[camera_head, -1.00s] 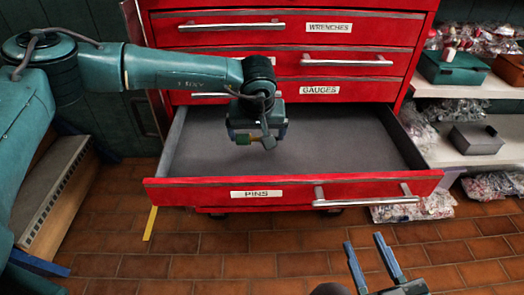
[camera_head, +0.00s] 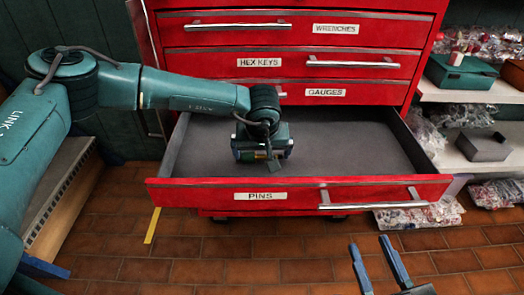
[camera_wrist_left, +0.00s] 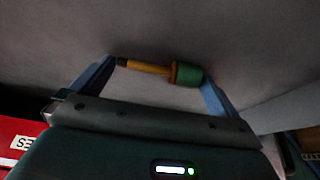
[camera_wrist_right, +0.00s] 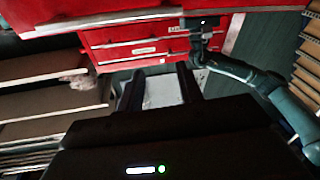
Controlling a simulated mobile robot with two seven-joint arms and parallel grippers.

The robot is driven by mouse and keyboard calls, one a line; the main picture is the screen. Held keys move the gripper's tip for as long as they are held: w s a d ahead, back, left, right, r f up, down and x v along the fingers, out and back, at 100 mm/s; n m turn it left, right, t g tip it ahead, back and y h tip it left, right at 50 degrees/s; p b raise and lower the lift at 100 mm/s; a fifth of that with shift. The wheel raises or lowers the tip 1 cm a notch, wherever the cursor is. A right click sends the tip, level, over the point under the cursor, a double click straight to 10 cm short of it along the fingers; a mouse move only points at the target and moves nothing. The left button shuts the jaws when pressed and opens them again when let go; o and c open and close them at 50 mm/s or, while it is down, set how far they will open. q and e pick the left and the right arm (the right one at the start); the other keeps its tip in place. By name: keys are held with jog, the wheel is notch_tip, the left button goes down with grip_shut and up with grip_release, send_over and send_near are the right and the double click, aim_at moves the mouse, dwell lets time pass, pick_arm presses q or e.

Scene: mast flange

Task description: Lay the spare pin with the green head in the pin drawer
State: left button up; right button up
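The spare pin has an orange-yellow shank and a green head (camera_wrist_left: 187,74). My left gripper (camera_head: 264,158) is inside the open pin drawer (camera_head: 350,150), over its left half. In the left wrist view, the pin lies lengthwise across the gap between my left fingertips (camera_wrist_left: 160,76), its dark tip at one finger and its head at the other. It is held low over the grey drawer floor; I cannot tell whether it touches it. My right gripper (camera_head: 378,262) is open and empty, in front of the drawer and below its handle.
The red cabinet (camera_head: 405,60) has shut drawers above, labelled wrenches, hex keys and gauges. The pin drawer's floor to the right of my left gripper is clear. Shelves (camera_head: 455,95) with boxes and bags stand at the right. A wooden step (camera_head: 62,200) stands at the left.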

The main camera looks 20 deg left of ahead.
pick_arm(q)
jog(key=shift+r, duration=0.1)
pick_arm(e)
jog(key=shift+r, duration=0.1)
pick_arm(q)
jog(key=shift+r, duration=0.25)
jog(key=p+v, duration=0.1)
jog(key=v, duration=0.3)
jog(key=shift+s+r+p, duration=0.1)
jog(key=shift+r+p, duration=0.2)
jog(key=shift+p, duration=0.1)
jog(key=p+v, duration=0.1)
jog(key=v, duration=0.6)
pick_arm(e)
jog(key=shift+d+m+g+h, duration=0.3)
jog(key=shift+d+g+h, duration=0.15)
jog(key=shift+h, duration=0.25)
pick_arm(q)
jog(key=shift+s+d, duration=0.1)
jog(key=shift+s, duration=0.1)
